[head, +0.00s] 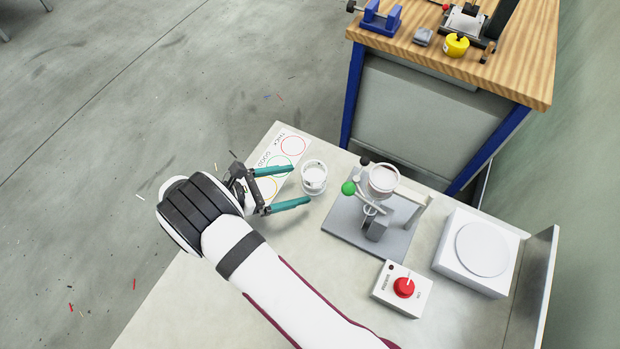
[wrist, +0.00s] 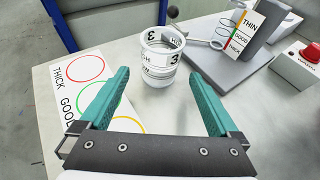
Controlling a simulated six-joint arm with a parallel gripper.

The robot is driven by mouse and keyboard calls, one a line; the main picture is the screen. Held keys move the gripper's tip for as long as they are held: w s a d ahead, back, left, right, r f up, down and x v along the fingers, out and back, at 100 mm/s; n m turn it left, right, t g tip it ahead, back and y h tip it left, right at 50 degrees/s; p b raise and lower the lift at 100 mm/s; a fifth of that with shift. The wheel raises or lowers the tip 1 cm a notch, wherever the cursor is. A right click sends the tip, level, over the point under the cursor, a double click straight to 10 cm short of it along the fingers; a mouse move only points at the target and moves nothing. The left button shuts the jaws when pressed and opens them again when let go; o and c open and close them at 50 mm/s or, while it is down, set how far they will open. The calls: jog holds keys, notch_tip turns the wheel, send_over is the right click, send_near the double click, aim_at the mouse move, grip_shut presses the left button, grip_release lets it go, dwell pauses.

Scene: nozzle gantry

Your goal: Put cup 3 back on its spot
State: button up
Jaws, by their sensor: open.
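Cup 3 (head: 314,179) is a small white cup standing upright on the pale table, beside the card with coloured circles. I cannot tell which place is the cup's spot.
The circle card (head: 264,163) lies left of the cup. Right of it is a grey stand (head: 345,224) with a ring-held cup (head: 384,179) and green ball (head: 348,188). A red-knob box (head: 387,287) and white box (head: 448,256) stand further right. A wooden bench (head: 520,75) is behind.

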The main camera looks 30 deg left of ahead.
jog(key=v, duration=0.5)
jog(key=shift+s+a+r, duration=0.15)
jog(key=shift+s+a, duration=0.05)
jog(key=shift+s, duration=0.1)
dwell(0.9)
